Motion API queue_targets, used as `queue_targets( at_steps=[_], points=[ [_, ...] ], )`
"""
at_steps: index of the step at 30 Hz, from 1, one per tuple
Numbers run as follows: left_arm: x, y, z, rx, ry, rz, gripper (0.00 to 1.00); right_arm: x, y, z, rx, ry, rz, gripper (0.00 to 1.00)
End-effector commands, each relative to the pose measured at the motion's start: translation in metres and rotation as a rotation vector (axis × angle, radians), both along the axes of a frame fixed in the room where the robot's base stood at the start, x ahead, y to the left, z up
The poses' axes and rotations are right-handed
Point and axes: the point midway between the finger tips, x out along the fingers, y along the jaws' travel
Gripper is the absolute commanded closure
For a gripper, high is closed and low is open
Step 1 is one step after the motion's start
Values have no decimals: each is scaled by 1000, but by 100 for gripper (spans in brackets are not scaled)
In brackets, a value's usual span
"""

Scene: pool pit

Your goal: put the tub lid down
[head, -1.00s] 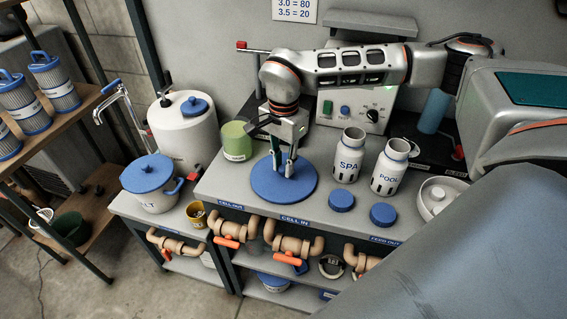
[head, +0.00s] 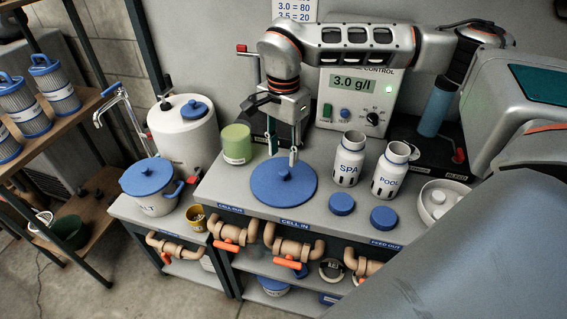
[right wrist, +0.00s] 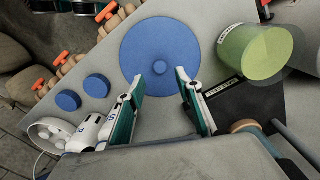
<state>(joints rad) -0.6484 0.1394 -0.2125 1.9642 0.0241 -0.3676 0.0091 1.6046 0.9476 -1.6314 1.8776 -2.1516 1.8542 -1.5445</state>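The tub lid (head: 284,190) is a large flat blue disc with a small knob in its middle. It lies flat on the grey bench top, near the front edge above the CELL IN label. It also shows in the right wrist view (right wrist: 140,50). My right gripper (head: 283,156) is above the back part of the lid, pointing down. In the right wrist view its fingers (right wrist: 172,76) are spread apart with nothing between them, clear of the knob. My left gripper is not in view.
A green cup (head: 236,144) stands left of the lid. The SPA bottle (head: 349,160) and POOL bottle (head: 390,172) stand to its right, with blue caps (head: 341,204) in front of them. A control box (head: 352,105) stands behind. A white tub with blue lid (head: 149,187) is on the left.

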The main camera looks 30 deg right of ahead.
Motion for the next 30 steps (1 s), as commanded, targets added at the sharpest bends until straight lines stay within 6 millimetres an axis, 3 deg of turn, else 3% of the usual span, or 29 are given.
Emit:
queue_targets(
  at_steps=[3,10,30],
  points=[
    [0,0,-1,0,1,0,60,1,0,25,-1,-3,-1,65],
    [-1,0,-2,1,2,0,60,0,0,54,-1,0,-1,65],
    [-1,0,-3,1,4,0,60,0,0,61,0,0,0,65]
  ],
)
